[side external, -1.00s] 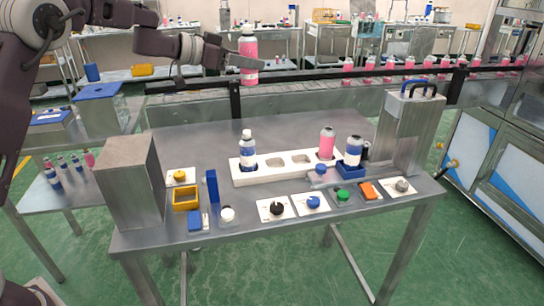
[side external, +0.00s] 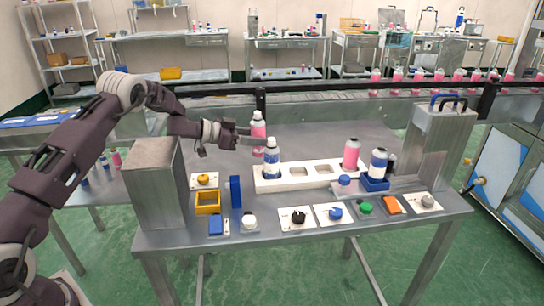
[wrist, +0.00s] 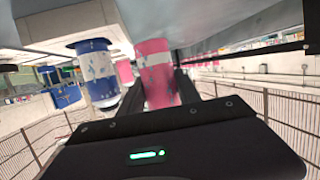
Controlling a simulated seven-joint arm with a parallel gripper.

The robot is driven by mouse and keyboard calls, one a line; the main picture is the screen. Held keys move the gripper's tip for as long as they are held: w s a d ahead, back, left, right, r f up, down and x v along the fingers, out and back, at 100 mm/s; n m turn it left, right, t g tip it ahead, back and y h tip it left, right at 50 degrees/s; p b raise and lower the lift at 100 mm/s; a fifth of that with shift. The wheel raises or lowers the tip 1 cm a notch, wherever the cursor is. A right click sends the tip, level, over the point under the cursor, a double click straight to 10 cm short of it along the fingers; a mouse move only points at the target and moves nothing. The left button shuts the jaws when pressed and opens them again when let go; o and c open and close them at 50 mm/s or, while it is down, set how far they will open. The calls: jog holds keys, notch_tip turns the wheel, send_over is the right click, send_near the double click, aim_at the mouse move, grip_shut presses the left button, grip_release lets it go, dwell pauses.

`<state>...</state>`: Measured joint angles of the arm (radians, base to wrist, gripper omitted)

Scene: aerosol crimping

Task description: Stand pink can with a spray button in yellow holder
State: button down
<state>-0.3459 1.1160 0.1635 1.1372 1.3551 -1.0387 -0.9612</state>
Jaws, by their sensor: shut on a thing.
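My gripper (side external: 250,138) is shut on a pink can (side external: 258,131) with a white band and a pale top. It holds the can upright behind the left end of the white rack. The can's lower part is partly hidden by a blue can; whether its base touches anything is unclear. In the wrist view the pink can (wrist: 155,72) is between my two dark fingers. The yellow holder (side external: 208,208), an open square box, stands empty on the table's left, in front of the can and left of it. Another pink can (side external: 351,155) with a grey domed top stands in the rack.
A blue-and-white can (side external: 272,158) stands in the white rack's (side external: 290,182) left end, close to the held can. A blue upright block (side external: 236,192) stands just right of the yellow holder. A tall metal box (side external: 158,185) is left. Another blue can (side external: 378,162) stands in a blue holder (side external: 375,185).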

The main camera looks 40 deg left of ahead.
aim_at(258, 151)
jog(key=shift+f, duration=2.4)
jog(key=c, duration=0.8)
grip_release()
jog(key=shift+f, duration=0.1)
jog(key=shift+c, duration=0.2)
jog(key=v, duration=0.6)
jog(key=shift+s+a+r, duration=0.15)
jog(key=shift+r, duration=0.1)
jog(key=shift+o, duration=0.5)
jog(key=shift+s+a+r, duration=0.15)
jog(key=shift+s+a, duration=0.1)
jog(key=shift+s, duration=0.2)
